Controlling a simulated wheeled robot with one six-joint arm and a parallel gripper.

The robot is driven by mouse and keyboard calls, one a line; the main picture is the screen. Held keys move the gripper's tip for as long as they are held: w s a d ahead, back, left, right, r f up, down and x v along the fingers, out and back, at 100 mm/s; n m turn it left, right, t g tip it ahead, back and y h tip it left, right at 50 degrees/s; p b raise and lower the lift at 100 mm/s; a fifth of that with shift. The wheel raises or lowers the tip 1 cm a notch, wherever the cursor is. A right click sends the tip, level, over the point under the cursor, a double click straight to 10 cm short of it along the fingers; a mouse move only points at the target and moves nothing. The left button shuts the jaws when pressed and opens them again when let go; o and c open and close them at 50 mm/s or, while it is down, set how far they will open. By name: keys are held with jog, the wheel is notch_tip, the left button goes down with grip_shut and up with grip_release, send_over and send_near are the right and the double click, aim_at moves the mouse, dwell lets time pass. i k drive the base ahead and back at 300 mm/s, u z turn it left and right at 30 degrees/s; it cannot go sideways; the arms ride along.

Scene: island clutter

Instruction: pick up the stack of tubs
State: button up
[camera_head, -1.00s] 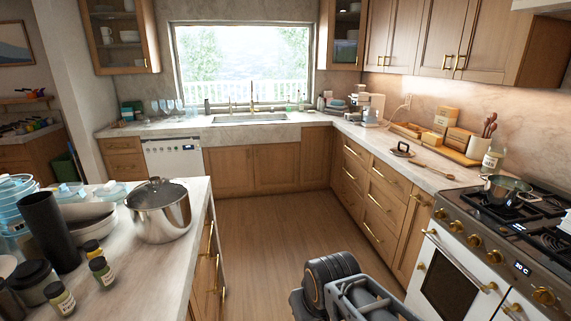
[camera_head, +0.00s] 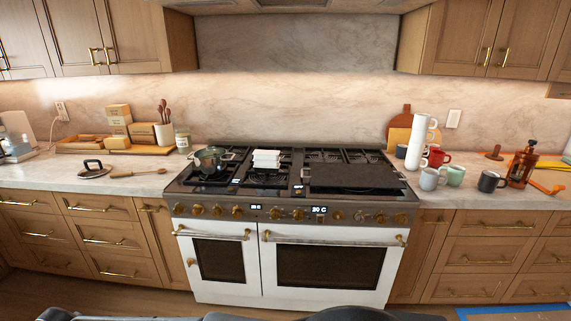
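No stack that I can clearly tell as tubs shows now. A small stack of white, square-edged pieces (camera_head: 266,158) sits on the stove's left-middle burners; I cannot tell whether these are tubs or dishes. My gripper is not in view. Only dark, rounded parts of my own body show along the bottom edge.
The stove (camera_head: 290,213) carries a pot (camera_head: 210,161) and a black griddle (camera_head: 352,178). On the left counter are a lid (camera_head: 94,170), a wooden spoon (camera_head: 135,174) and boxes (camera_head: 118,120).

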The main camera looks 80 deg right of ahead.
aim_at(265, 162)
jog(key=z, duration=2.45)
jog(key=i, duration=1.65)
